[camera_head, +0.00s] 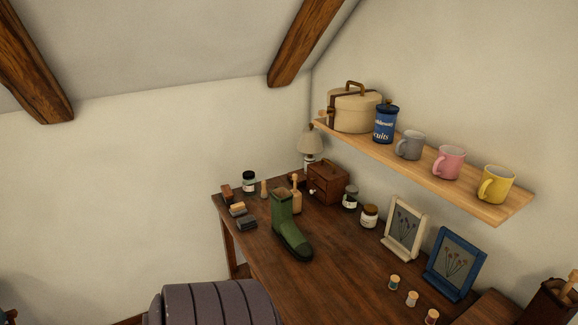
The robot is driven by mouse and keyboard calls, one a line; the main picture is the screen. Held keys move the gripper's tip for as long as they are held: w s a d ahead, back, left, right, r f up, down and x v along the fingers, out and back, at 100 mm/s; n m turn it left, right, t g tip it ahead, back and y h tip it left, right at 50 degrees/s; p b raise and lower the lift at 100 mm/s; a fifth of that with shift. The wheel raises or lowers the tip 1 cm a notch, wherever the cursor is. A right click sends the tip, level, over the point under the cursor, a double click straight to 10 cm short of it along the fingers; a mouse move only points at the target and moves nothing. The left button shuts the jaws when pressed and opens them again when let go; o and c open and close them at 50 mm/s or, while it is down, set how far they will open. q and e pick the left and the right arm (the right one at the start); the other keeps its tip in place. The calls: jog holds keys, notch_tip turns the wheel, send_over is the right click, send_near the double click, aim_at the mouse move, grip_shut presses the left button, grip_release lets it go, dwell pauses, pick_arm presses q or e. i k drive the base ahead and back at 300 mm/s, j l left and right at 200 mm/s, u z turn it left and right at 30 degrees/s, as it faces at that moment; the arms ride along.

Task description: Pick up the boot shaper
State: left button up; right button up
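A green boot (286,222) with a dark toe stands upright on the brown wooden desk (295,262). A light wooden piece with a narrow knobbed top (296,198) stands just behind the boot, partly hidden by it. It may be the boot shaper, but I cannot tell for sure at this size. A smaller wooden peg-like piece (264,190) stands to the left of the boot. Neither of my grippers is in view.
Brushes or blocks (246,223), jars (369,216), a small drawer box (328,184), a lamp (309,140), picture frames (455,264) and thread spools (412,298) stand around the boot. A shelf (470,199) overhangs the right. A grey ribbed rounded thing (215,304) is in front.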

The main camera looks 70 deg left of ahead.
aim_at(297, 197)
jog(key=u, duration=2.2)
jog(key=i+j, duration=0.2)
